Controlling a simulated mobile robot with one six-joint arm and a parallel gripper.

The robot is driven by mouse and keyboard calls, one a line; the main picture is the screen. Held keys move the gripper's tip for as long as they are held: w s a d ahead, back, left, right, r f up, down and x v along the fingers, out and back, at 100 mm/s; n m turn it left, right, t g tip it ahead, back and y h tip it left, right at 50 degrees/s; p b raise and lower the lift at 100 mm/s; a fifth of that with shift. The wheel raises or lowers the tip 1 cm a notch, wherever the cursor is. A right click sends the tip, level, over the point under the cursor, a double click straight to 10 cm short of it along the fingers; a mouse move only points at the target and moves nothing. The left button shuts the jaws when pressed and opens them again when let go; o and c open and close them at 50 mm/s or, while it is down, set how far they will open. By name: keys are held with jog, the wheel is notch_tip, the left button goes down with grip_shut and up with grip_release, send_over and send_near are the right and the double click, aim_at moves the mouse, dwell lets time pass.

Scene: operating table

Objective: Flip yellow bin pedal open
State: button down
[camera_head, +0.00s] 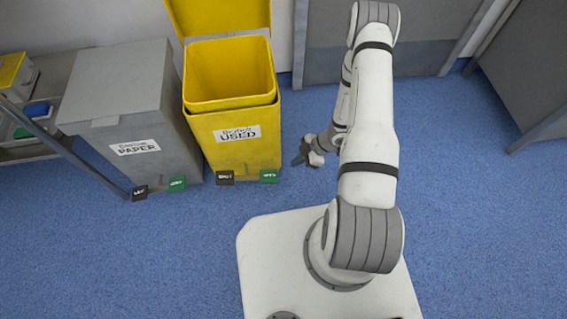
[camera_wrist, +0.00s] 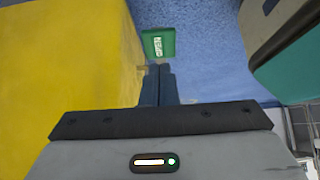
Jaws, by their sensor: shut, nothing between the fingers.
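The yellow bin (camera_head: 235,148) stands against the wall with its lid (camera_head: 220,16) raised, so its open interior shows. Its label includes the word "USED". At its foot are a black pedal (camera_head: 225,177) on the left and a green pedal (camera_head: 269,176) on the right. My gripper (camera_head: 299,160) is low, just right of the bin's front right corner. In the wrist view my gripper (camera_wrist: 159,68) is shut and empty, with its fingertips pointing towards the green pedal (camera_wrist: 158,43). The yellow bin's side (camera_wrist: 65,60) fills the left there. I cannot tell whether the fingertips touch the pedal.
A grey bin (camera_head: 130,105) labelled "PAPER" stands left of the yellow one, with its lid closed and its own black and green pedals. A shelf (camera_head: 45,150) is further left. Grey cabinets stand behind and right. The blue floor (camera_head: 480,220) at right is clear.

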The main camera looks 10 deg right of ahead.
jog(key=shift+d+r, duration=0.55)
jog(key=shift+d, duration=0.3)
